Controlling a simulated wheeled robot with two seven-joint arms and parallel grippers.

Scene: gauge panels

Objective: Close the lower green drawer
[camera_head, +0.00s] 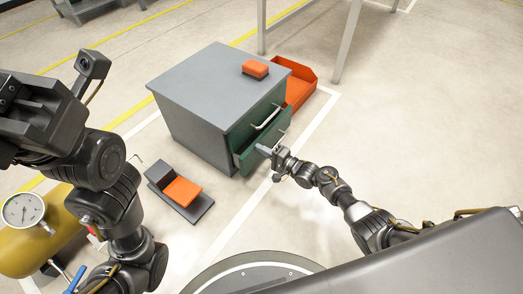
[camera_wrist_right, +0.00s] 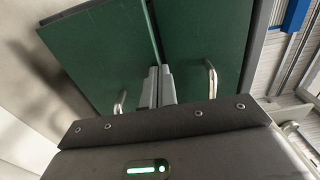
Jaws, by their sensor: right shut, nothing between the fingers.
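A grey cabinet (camera_head: 205,85) stands in the middle of the head view with two green drawers on its right-hand front. The lower green drawer (camera_head: 262,150) sticks out a little from the cabinet; the upper green drawer (camera_head: 252,121) has a pale bar handle. My right gripper (camera_head: 264,149) is shut and empty, its tip at the lower drawer's front. In the right wrist view the shut fingers (camera_wrist_right: 158,82) point at the green fronts, with a handle on each side; whether they touch is unclear. My left arm shows at the left, but its fingertips cannot be made out.
An orange block (camera_head: 255,69) lies on the cabinet top. An orange bin (camera_head: 300,85) stands behind the cabinet's right side. A dark tray with an orange pad (camera_head: 182,191) lies on the floor to the left. A yellow tank with a gauge (camera_head: 24,211) is at far left.

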